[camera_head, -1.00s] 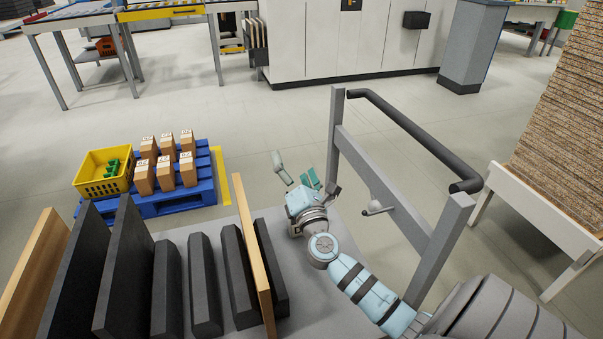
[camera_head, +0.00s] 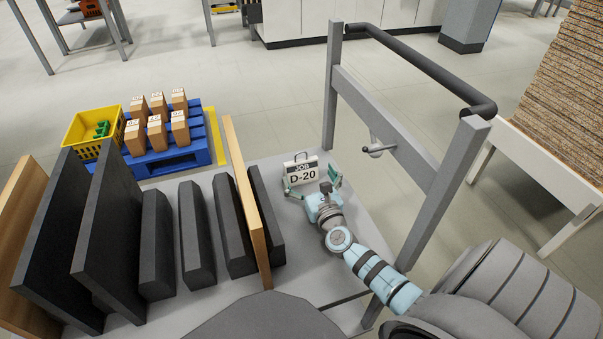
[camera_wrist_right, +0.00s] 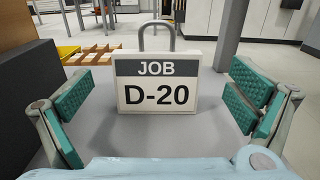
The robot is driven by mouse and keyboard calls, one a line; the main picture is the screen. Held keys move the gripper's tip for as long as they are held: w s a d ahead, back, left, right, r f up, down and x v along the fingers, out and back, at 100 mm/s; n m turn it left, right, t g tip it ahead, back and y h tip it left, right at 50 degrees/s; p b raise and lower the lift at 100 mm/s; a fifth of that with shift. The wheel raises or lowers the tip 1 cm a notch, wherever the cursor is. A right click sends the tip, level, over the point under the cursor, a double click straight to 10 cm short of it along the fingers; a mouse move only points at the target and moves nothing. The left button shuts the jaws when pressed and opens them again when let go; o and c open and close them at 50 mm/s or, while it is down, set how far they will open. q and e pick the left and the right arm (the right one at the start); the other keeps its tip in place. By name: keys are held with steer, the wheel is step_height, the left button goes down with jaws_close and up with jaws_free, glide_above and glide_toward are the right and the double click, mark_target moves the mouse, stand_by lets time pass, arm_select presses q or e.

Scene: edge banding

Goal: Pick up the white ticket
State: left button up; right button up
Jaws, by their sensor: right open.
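The white ticket (camera_head: 302,173) reads "JOB D-20" and has a dark header band and a grey loop on top. It stands upright on the grey cart top (camera_head: 349,225). It also shows in the right wrist view (camera_wrist_right: 156,84), centred between the fingers. My right gripper (camera_head: 311,184) is open, with one green-padded finger towards each side of the ticket. In the right wrist view (camera_wrist_right: 160,104) there is a gap between each pad and the ticket. My left gripper is not in view.
Dark slabs (camera_head: 194,235) and a wooden board (camera_head: 247,200) stand left of the ticket. A grey frame with a dark handle (camera_head: 420,70) rises on the right. Beyond the cart are a blue pallet with boxes (camera_head: 174,158) and a yellow crate (camera_head: 82,143).

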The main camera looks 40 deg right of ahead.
mark_target(302, 166)
steer(key=b+x, duration=0.1)
steer(key=x, duration=0.3)
steer(key=shift+w+a+f, duration=0.1)
steer(key=shift+a+f, duration=0.05)
steer(key=shift+a, duration=0.05)
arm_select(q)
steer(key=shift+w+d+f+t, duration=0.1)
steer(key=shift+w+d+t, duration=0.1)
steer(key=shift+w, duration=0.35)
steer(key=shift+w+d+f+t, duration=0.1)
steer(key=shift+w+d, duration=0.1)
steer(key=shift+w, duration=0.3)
arm_select(e)
steer(key=c, duration=0.8)
steer(key=shift+c, duration=0.2)
